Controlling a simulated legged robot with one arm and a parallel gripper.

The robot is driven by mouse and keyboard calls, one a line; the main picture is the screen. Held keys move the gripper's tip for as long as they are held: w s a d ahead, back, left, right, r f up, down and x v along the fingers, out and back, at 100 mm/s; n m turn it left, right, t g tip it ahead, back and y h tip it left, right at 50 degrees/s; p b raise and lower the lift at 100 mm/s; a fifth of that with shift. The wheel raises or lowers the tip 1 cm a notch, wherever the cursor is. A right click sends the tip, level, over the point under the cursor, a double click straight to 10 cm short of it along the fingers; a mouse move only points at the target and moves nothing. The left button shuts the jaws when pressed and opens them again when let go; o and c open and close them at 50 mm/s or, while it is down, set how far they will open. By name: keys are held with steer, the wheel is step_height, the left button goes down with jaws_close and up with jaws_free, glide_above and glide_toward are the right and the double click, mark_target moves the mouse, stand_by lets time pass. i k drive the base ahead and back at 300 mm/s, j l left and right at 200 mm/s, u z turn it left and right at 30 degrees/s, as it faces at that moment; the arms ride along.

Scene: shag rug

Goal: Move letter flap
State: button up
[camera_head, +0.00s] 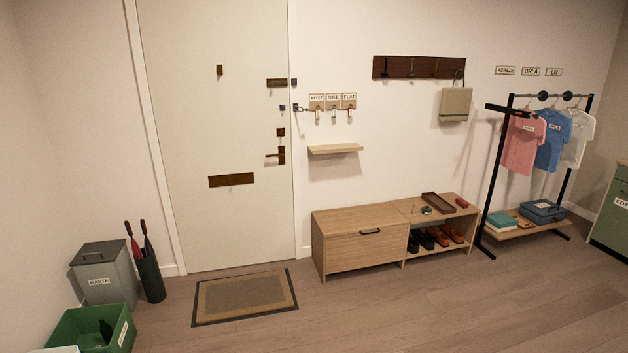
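The letter flap (231,180) is a dark brown horizontal plate low in the middle of the cream door (218,110). It looks flat against the door, and I cannot tell at this size whether it is lifted. The door looks shut, with a dark handle (277,156) on its right side. My gripper is not in view, so whether it is open or shut does not show.
A brown doormat (245,297) lies before the door. A grey waste bin (103,275), an umbrella stand (150,279) and a green crate (121,330) stand left. A wooden bench (361,250) stands right of the door. The floor in front is mostly clear.

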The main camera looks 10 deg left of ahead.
mark_target(241, 179)
steer(key=i+j+u, duration=0.3)
steer(key=i, duration=0.15)
steer(key=i+j+u, duration=0.15)
steer(key=i+u, duration=0.15)
steer(key=i, duration=0.2)
steer(key=i+u, duration=0.3)
steer(key=i, duration=1.1)
steer(key=i+j, duration=0.15)
steer(key=i, duration=0.8)
steer(key=i+j+z, duration=0.1)
steer(key=i+z, duration=0.15)
steer(key=i, duration=0.25)
steer(key=i+j+z, duration=0.25)
steer(key=i, duration=0.25)
